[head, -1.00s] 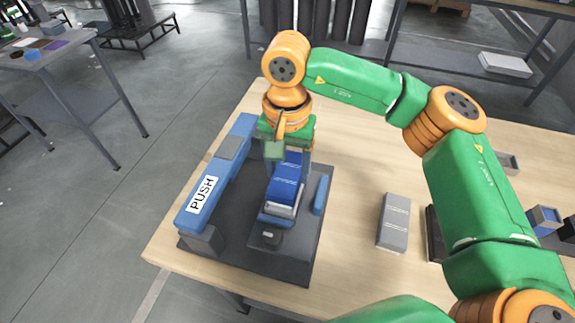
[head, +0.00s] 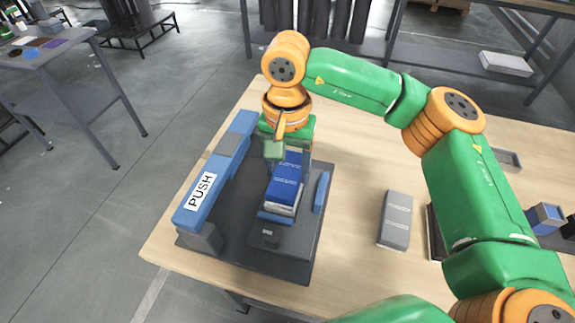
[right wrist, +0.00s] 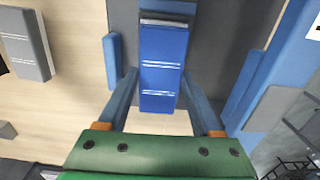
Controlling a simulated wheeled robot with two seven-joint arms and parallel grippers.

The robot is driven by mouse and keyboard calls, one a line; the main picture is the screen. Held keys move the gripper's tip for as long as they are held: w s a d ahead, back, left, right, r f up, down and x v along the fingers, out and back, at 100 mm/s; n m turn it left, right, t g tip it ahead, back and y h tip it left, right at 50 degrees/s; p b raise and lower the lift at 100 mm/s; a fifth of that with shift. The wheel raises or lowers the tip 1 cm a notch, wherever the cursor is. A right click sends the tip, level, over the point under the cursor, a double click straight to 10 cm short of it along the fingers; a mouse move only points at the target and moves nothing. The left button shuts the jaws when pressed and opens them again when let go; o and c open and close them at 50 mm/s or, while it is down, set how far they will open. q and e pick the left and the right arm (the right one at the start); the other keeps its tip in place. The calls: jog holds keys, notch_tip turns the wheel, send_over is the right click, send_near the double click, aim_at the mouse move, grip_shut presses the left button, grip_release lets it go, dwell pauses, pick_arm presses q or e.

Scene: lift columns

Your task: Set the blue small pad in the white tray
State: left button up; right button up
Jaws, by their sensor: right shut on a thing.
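My right gripper (head: 289,155) points down over the dark fixture and is shut on a blue box (head: 284,190) with white lettering and a pale end. In the right wrist view the blue box (right wrist: 163,62) lies between the two fingertips. The box is over a blue cradle in the fixture; I cannot tell whether it touches it. Small flat pads lie on the far left table, among them a blue round one (head: 32,53), far from my gripper. I cannot make out a white tray with certainty; a flat white box (head: 505,65) lies on the back right shelf. My left gripper is not in view.
The dark fixture base (head: 285,258) stands on the wooden table (head: 350,175), with a blue arm marked PUSH (head: 202,190) along its left. A grey box (head: 396,218) stands to its right. The wood between them is clear. A small grey tray (head: 508,160) is at right.

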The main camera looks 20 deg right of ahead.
jog(key=shift+f, duration=0.15)
dwell(0.3)
jog(key=o, duration=1.5)
jog(key=shift+c, duration=0.2)
notch_tip(320, 180, up, 8)
jog(key=p, duration=0.6)
jog(key=shift+f, duration=0.2)
